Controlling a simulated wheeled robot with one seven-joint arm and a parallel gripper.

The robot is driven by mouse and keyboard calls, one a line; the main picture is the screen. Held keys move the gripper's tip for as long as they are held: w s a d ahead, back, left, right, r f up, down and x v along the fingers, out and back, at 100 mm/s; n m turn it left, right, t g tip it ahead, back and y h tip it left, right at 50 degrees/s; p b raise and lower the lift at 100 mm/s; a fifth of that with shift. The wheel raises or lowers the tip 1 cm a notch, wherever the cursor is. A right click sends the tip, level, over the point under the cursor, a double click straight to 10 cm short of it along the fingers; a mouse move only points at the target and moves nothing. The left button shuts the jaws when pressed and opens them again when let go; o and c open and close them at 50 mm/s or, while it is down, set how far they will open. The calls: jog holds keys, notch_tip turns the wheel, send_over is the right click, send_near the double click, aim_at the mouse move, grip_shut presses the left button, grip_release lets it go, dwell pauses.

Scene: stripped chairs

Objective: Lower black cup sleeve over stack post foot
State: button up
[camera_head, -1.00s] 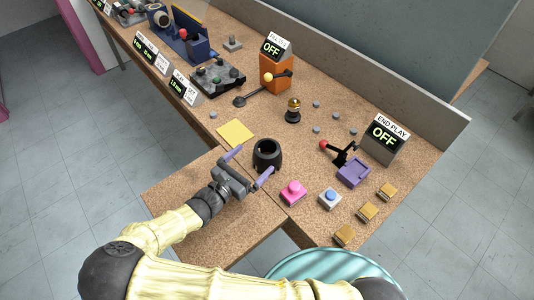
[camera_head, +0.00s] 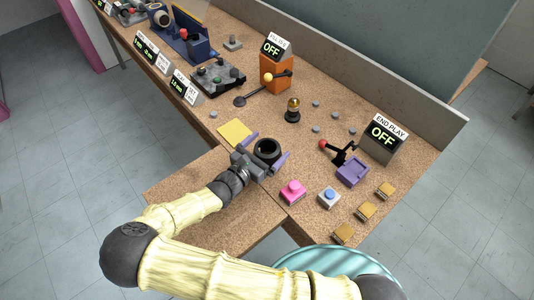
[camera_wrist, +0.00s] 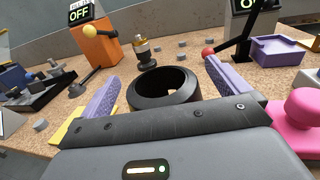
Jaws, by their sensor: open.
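The black cup sleeve (camera_head: 268,150) stands upright on the bench, a dark hollow ring with an open top. It also shows in the wrist view (camera_wrist: 163,92). My gripper (camera_head: 266,150) is open, with its purple fingers on either side of the sleeve. In the wrist view my gripper (camera_wrist: 170,95) has a gap between each finger and the sleeve's wall. A small post with a brass-coloured top and black base (camera_head: 292,110) stands behind the sleeve; it also shows in the wrist view (camera_wrist: 145,54). I cannot tell whether it is the stack post.
A pink button (camera_head: 292,190) is right of the gripper, with a blue button box (camera_head: 329,197) beyond it. A yellow pad (camera_head: 235,132) lies left of the sleeve. A red-knobbed lever (camera_head: 340,150) and purple tray (camera_head: 352,171) stand at the right. Small grey discs lie near the post.

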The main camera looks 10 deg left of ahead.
dwell(0.4)
jog(key=c, duration=0.9)
notch_tip(320, 180, up, 10)
dwell(0.5)
jog(key=w+d+r+p, duration=0.2)
jog(key=w+d+p, duration=0.1)
jog(key=w, duration=0.7)
jog(key=w+d+r+p, duration=0.3)
jog(key=w+p, duration=0.2)
jog(key=w, duration=0.6)
jog(key=shift+d+y, duration=0.25)
jog(key=shift+y, duration=0.05)
